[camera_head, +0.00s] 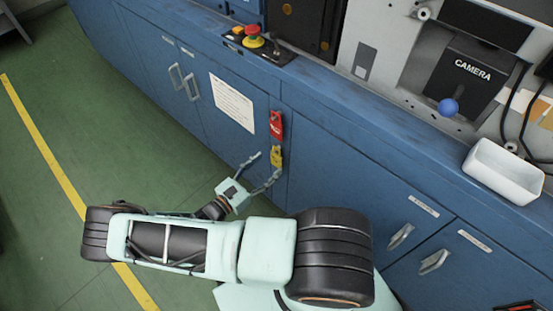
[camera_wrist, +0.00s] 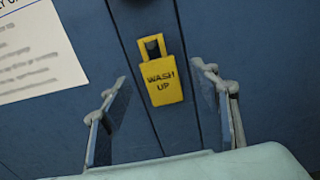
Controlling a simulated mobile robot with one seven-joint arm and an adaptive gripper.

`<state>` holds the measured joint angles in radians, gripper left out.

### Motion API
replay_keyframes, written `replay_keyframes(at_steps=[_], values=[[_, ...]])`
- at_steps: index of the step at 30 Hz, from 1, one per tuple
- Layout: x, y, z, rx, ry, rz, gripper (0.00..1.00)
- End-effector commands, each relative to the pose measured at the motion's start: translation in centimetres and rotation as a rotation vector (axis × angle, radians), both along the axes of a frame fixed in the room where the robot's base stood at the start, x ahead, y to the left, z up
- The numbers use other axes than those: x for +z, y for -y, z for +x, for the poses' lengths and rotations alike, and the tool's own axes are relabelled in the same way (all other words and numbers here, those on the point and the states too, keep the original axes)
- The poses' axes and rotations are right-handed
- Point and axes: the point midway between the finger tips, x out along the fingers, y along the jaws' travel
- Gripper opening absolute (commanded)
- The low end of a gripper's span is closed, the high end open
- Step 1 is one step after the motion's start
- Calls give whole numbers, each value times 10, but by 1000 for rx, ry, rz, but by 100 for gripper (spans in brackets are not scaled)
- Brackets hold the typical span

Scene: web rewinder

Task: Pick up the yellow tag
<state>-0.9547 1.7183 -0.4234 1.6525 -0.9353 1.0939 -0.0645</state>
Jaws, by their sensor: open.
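The yellow tag (camera_wrist: 163,82) hangs against the blue cabinet front and reads "WASH UP" in the wrist view. It has a slotted top and tilts slightly in that picture. In the head view the yellow tag (camera_head: 276,157) hangs just below a red tag (camera_head: 276,126). My gripper (camera_head: 262,168) is open and faces the cabinet by the yellow tag. In the wrist view the fingers of my gripper (camera_wrist: 165,100) stand apart, one to each side of the tag, with nothing between them held. I cannot tell how far the fingertips are from the tag.
A white printed sheet (camera_head: 232,103) is on the cabinet left of the tags. Door handles (camera_head: 400,236) stick out at both sides. A red emergency button (camera_head: 252,31) and a white tray (camera_head: 504,171) are on the ledge above. Green floor (camera_head: 60,150) is clear at left.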

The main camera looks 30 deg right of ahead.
Motion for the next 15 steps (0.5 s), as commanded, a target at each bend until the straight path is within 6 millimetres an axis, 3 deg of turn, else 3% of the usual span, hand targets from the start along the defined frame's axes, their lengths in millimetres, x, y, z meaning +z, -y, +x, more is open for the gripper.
replay_keyframes(at_steps=[7,15], values=[[-3,34,14,-2,0,-1,56],[-2,38,16,-1,1,-1,55]])
